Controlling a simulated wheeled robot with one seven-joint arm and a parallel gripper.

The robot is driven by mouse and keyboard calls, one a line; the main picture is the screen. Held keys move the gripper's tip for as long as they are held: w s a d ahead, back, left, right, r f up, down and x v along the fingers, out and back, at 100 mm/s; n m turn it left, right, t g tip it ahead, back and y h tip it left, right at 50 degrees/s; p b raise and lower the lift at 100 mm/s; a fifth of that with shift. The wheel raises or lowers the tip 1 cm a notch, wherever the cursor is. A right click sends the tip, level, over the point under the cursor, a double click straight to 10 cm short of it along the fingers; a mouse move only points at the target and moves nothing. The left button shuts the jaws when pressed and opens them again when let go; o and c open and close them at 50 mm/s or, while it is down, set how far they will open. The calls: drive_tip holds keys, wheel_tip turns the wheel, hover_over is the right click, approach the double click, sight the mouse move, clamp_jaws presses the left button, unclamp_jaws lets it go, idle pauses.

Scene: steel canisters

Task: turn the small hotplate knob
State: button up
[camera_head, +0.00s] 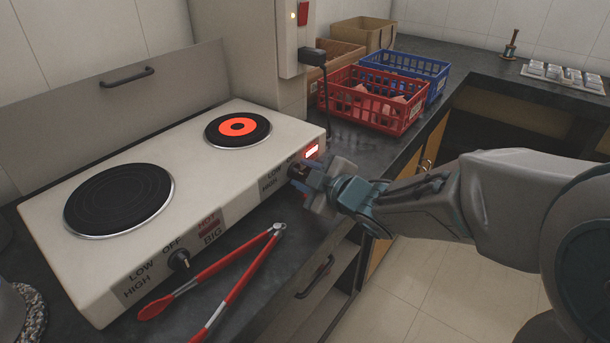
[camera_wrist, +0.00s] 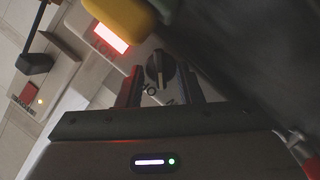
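The hotplate (camera_head: 135,262) is a white two-plate unit. Its small plate (camera_head: 237,128) glows orange in the middle; the big plate (camera_head: 118,200) is dark. The small knob (camera_wrist: 160,68) is black with a pale pointer line and shows between my fingers in the wrist view. In the head view my gripper (camera_head: 303,187) is at the right end of the front panel and largely hides this knob. My gripper (camera_wrist: 163,88) is open, one finger on either side of the knob; whether they touch it I cannot tell. The big knob (camera_head: 179,259) is farther left.
Red-handled tongs (camera_head: 221,275) lie in front of the hotplate. A red basket (camera_head: 374,99) and a blue basket (camera_head: 410,72) stand behind my arm. A lit red indicator (camera_head: 311,151) is beside the small knob. A black plug (camera_head: 311,57) hangs on the wall post.

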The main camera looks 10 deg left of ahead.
clamp_jaws()
drive_tip(key=shift+r+p, duration=0.2)
drive_tip(key=shift+p, duration=0.45)
drive_tip(key=shift+w+r+m+g+p, duration=0.15)
drive_tip(key=shift+m+g+p, duration=0.3)
drive_tip(key=shift+p, duration=0.7)
drive_tip(key=p, duration=0.2)
drive_tip(key=m+g+p, duration=0.1)
drive_tip(key=p, duration=0.1)
drive_tip(key=shift+d+r+m, duration=0.1)
drive_tip(key=shift+r+m, duration=0.1)
drive_tip(key=shift+m, duration=0.05)
drive_tip(key=m+p, duration=0.1)
drive_tip(key=p, duration=0.2)
drive_tip(key=m+g+p, duration=0.1)
drive_tip(key=p, duration=0.2)
drive_tip(key=shift+w+d+m+g+y+p, duration=0.1)
drive_tip(key=shift+w+m+g+y+p, duration=0.15)
drive_tip(key=shift+m+y+p, duration=0.1)
drive_tip(key=shift+f+m+g+p, duration=0.2)
drive_tip(key=shift+m+g+p, duration=0.25)
drive_tip(key=shift+p, duration=0.8)
drive_tip(key=shift+w+f, duration=0.1)
